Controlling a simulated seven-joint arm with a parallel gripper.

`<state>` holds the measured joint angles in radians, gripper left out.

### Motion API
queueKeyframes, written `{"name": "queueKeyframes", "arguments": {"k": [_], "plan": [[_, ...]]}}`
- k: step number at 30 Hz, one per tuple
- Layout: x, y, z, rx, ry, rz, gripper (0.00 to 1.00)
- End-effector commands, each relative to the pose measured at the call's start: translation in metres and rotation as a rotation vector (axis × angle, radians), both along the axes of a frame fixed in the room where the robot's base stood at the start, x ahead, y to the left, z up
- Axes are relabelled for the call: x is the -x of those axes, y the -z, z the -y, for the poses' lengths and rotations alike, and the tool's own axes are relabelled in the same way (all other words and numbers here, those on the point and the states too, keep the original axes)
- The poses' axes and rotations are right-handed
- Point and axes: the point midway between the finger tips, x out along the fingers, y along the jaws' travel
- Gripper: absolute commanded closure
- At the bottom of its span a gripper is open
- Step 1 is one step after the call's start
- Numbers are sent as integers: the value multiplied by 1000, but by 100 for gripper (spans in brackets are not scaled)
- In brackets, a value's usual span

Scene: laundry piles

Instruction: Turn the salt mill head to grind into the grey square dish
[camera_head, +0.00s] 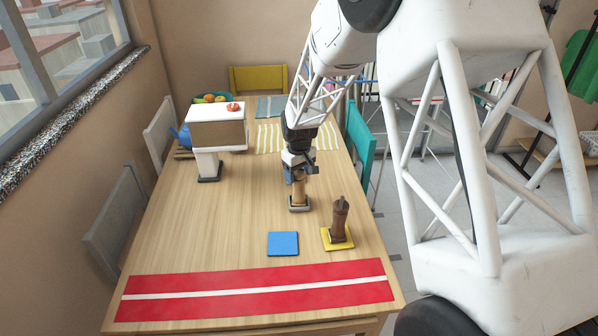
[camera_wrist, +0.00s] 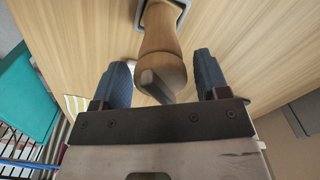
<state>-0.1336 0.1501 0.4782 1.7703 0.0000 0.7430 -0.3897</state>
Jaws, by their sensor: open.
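A light wooden mill (camera_head: 299,188), which I take to be the salt mill, stands upright on a small grey square dish (camera_head: 292,208) in the middle of the table. My gripper (camera_head: 298,174) is over the mill from above, with its fingers around the top. In the wrist view my open gripper (camera_wrist: 163,80) has one blue finger on each side of the rounded mill head (camera_wrist: 162,68), with gaps showing at both sides. The grey dish's edge (camera_wrist: 186,10) shows at the top of that view.
A dark brown mill (camera_head: 340,218) stands on a yellow square dish (camera_head: 335,244) to the right. A blue square dish (camera_head: 283,243) lies bare in front. A white-topped box on a stand (camera_head: 208,150) is at back left. A red runner (camera_head: 255,290) crosses the near end.

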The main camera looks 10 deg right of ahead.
Motion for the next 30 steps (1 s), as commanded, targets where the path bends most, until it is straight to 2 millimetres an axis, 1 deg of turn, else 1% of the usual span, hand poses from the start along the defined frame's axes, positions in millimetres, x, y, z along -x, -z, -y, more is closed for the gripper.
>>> {"name": "queueKeyframes", "arguments": {"k": [6, 7, 12, 13, 18, 22, 30], "plan": [[0, 0, 0, 0, 0, 0, 32], [0, 0, 0, 0, 0, 0, 33], [0, 0, 0, 0, 0, 0, 60], [0, 0, 0, 0, 0, 0, 63], [0, 0, 0, 0, 5, 0, 63], [0, 0, 0, 0, 42, 0, 63], [0, 0, 0, 0, 229, 0, 63]]}}
